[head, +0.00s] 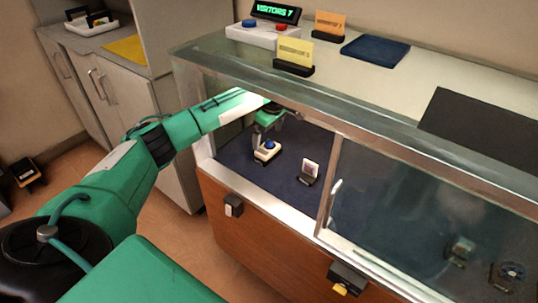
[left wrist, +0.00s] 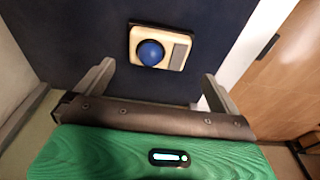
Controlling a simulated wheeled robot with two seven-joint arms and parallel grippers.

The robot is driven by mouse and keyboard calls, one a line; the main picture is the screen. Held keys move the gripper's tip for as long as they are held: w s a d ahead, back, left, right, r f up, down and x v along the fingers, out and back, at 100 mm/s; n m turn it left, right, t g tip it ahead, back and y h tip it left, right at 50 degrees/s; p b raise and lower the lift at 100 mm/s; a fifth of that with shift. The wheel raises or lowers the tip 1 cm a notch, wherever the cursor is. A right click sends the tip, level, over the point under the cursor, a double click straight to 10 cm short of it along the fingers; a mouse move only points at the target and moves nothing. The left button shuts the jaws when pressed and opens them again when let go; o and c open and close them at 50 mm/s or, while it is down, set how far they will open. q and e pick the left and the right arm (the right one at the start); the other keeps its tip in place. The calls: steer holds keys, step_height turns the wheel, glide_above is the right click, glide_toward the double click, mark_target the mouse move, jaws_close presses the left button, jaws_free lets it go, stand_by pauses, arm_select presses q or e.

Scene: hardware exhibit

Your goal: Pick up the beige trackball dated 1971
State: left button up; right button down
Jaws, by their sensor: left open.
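The beige trackball (head: 264,156) with a blue ball sits on the dark blue floor of the glass display case, inside the left, open part. It also shows in the left wrist view (left wrist: 177,36), where its ball and a grey panel are plain. No date can be read on it. My left gripper (head: 262,131) reaches into the case above the trackball. In the left wrist view my left gripper (left wrist: 157,78) has its fingers wide apart, with the trackball beyond and between them, not held. My right gripper is not in view.
A small label card (head: 309,171) stands right of the trackball. The glass door (head: 400,205) covers the right part, with small objects behind it. The case's metal top edge (head: 290,105) runs above my arm. A padlock-like block (head: 346,279) hangs on the front.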

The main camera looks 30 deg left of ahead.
mark_target(268, 144)
arm_select(q)
steer(key=f, duration=0.3)
steer(key=f+b, duration=0.1)
steer(key=f, duration=0.3)
steer(key=shift+w+a, duration=0.15)
steer(key=shift+a, duration=0.05)
steer(key=c, duration=0.8)
